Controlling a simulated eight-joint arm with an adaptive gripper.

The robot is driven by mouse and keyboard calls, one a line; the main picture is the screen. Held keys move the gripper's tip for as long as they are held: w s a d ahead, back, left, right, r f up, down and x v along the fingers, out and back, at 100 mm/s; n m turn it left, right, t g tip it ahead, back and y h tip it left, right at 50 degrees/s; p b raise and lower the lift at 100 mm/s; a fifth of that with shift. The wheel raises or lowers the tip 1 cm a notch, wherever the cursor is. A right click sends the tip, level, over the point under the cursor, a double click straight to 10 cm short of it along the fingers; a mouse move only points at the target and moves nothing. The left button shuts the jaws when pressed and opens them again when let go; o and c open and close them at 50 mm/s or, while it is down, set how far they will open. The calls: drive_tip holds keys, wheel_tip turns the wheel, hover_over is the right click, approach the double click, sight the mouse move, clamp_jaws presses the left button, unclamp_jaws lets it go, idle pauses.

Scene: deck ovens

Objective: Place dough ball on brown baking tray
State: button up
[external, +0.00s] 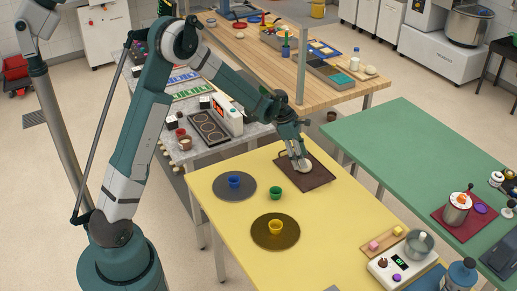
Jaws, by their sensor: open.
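The brown baking tray (318,180) lies flat near the far right corner of the yellow table. A pale, rounded thing that looks like the dough ball (304,166) is on the tray, near its middle. My gripper (297,159) points down over the tray, open, with its fingertips right at the pale ball. The fingers partly hide the ball, and I cannot tell whether they touch it.
On the yellow table (225,215) stand a blue cup (234,182) on a grey disc, a green cup (275,193) and a yellow cup (275,227) on a brown disc. A scale (391,271) stands at the front right. A green table (400,135) is to the right.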

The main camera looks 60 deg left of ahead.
drive_tip(key=p+v, duration=0.1)
drive_tip(key=v, duration=0.8)
drive_tip(key=shift+s+r, duration=0.15)
drive_tip(key=shift+r, duration=0.15)
idle(0.3)
drive_tip(key=s+d+r+m+t+y, duration=0.1)
drive_tip(key=s+d+r+m, duration=0.5)
drive_tip(key=s+r, duration=0.25)
drive_tip(key=s+d+r+m+t+y, duration=0.1)
drive_tip(key=s+d+r+m, duration=0.65)
drive_tip(key=s, duration=0.25)
drive_tip(key=s+d+m+t, duration=0.1)
drive_tip(key=s+d+m, duration=0.2)
drive_tip(key=s+m, duration=0.3)
drive_tip(key=s+d+m+t+y, duration=0.1)
drive_tip(key=s+d+m, duration=0.2)
drive_tip(key=s+m, duration=0.4)
drive_tip(key=shift+s+r, duration=0.45)
drive_tip(key=shift+s, duration=4.3)
